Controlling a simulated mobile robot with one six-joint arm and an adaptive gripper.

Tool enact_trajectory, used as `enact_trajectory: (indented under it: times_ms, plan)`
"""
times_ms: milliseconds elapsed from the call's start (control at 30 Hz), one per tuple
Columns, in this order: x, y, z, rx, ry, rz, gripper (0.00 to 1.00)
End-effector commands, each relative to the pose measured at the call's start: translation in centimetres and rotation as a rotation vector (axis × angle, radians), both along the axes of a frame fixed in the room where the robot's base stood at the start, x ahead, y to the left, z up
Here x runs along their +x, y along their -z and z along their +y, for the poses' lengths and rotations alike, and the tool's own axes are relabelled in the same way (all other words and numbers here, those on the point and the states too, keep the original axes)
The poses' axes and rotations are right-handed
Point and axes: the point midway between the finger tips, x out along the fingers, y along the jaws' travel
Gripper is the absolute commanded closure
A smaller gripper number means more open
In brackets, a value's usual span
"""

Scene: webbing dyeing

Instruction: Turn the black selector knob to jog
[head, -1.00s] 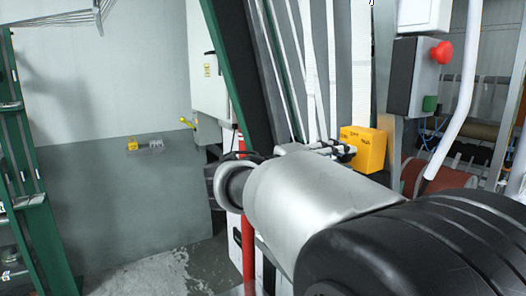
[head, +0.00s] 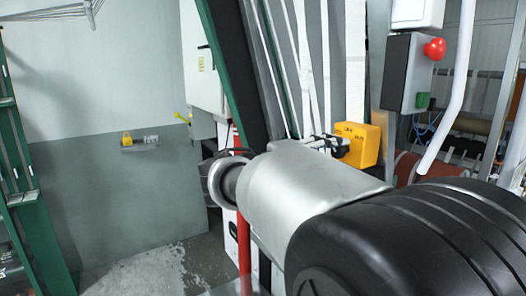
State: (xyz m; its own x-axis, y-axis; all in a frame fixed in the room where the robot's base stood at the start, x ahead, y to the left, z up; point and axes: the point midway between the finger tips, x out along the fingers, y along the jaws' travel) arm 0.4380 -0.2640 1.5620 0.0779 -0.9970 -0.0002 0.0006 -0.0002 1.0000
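A yellow box (head: 361,146) with small dark lettering along its top stands right of the middle. The lettering is too small to read surely.
A grey control box with a red mushroom button (head: 434,48) and a green button (head: 422,100) hangs above right of the yellow box. A white hose (head: 452,105) runs beside it. White webbing strips (head: 315,65) run behind my gripper. Open floor lies at lower left.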

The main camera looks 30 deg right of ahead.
Motion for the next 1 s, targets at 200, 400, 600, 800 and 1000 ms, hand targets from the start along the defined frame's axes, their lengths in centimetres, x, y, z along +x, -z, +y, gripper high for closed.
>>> enact_trajectory:
  times_ms: [200, 400, 600, 800, 1000]
  plan:
    - [0.0, 0.0, 0.0, 0.000, 0.000, 0.000, 0.52]
    - [0.0, 0.0, 0.0, 0.000, 0.000, -0.001, 0.52]
    - [0.0, 0.0, 1.5, -0.001, -0.005, -0.001, 0.52]
    - [-0.3, 0.0, 5.7, -0.001, -0.007, -0.001, 0.52]
    - [-0.6, 0.0, 9.6, 0.000, -0.005, 0.000, 0.52]
